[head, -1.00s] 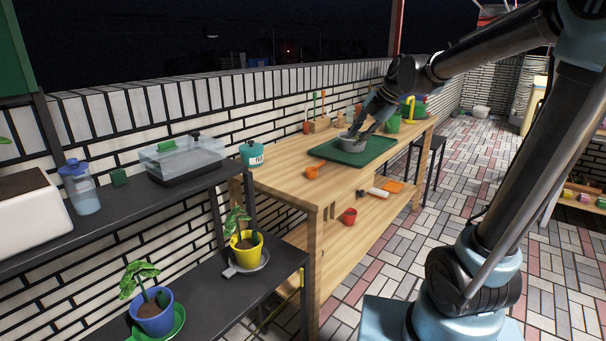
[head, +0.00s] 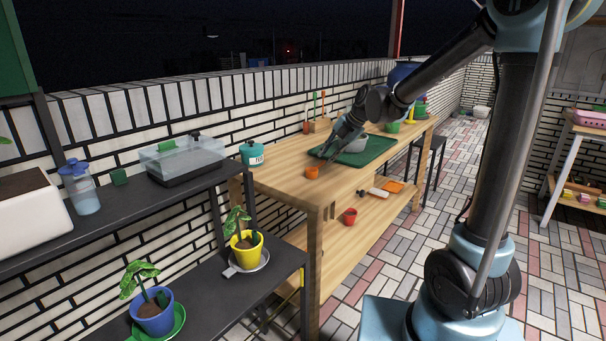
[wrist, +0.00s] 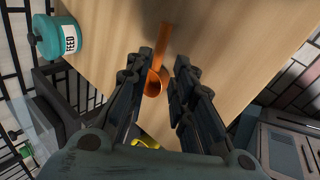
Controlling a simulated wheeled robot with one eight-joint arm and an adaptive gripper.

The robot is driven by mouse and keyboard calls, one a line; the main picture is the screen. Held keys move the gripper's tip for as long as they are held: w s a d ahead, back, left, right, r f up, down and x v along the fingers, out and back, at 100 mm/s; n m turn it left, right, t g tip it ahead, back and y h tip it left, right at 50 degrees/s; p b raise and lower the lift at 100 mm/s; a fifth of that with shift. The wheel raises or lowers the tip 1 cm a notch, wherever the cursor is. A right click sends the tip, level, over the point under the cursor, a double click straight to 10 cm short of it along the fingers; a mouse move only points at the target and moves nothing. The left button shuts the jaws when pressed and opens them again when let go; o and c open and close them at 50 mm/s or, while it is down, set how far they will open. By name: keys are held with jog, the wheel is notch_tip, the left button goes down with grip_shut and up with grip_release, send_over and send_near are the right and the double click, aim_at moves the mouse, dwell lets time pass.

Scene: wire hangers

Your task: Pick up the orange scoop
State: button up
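The orange scoop (head: 312,173) lies on the wooden workbench top, near its front edge and left of the green tray. In the wrist view the scoop (wrist: 155,82) shows its round bowl close to the left finger, with its handle pointing up the picture, past the fingertips. My gripper (head: 324,156) is just above and behind the scoop in the head view. In the wrist view my gripper (wrist: 165,62) is open, its two fingers apart with nothing held. The left finger partly covers the bowl; whether it touches is unclear.
The green tray (head: 378,150) holds a grey pot (head: 356,145) just right of my gripper. A teal feed tin (head: 252,154) stands at the bench's left end. Small tools stand in a wooden block (head: 320,125) at the back. Bare bench lies around the scoop.

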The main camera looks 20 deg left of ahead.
aim_at(320, 165)
jog(key=shift+x, duration=3.2)
jog(key=shift+w, duration=0.15)
grip_shut()
